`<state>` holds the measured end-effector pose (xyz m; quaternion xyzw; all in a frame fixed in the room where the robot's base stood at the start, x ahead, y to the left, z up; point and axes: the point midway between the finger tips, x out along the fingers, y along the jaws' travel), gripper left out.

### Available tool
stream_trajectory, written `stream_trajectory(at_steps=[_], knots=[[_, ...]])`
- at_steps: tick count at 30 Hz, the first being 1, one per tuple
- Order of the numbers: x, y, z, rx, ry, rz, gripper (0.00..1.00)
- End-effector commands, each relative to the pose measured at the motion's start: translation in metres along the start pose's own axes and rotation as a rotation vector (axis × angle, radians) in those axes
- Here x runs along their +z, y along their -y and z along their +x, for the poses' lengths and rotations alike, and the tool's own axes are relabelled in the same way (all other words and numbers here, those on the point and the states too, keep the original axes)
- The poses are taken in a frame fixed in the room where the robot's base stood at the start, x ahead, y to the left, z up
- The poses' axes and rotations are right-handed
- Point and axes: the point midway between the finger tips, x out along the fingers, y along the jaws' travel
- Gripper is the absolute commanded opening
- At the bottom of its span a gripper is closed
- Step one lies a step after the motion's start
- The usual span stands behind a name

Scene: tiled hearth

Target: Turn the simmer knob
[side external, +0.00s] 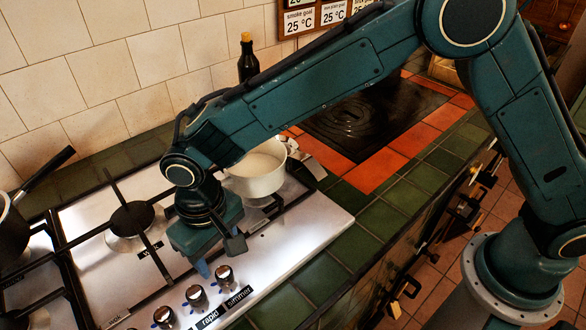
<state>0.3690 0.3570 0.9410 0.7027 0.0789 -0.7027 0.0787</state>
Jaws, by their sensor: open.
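The simmer knob (225,278) is the rightmost of the silver knobs along the front right of the steel hob (300,225). A black "simmer" label (238,297) sits just in front of it. My gripper (219,258) points down just behind and above this knob, with its jaws apart and nothing visible between them. The fingertips look close to the knob, but I cannot tell whether they touch it. The underside of the gripper and the gap to the hob are partly hidden.
The neighbouring knob (196,296) has a "rapid" label (210,318); another knob (164,317) stands further left. A white pot (258,175) stands on the burner behind my gripper. A dark pan (12,232) is at far left. A bottle (248,65) stands by the wall.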

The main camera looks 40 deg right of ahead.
Motion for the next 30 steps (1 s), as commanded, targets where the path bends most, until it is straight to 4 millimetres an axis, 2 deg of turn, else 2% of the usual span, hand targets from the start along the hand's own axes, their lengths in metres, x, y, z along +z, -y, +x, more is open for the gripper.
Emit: stream_trajectory(at_steps=[6, 12, 18, 26, 30], knots=[[0.001, -0.001, 0.034, 0.002, 0.003, 0.0, 0.52], [0.0, 0.0, 0.054, 0.001, 0.001, 0.0, 0.52], [0.0, 0.0, 0.061, 0.0, 0.001, 0.0, 0.52], [0.0, 0.0, 0.061, 0.0, 0.0, 0.0, 0.52], [0.0, 0.0, 0.061, 0.0, 0.0, 0.0, 0.24]])
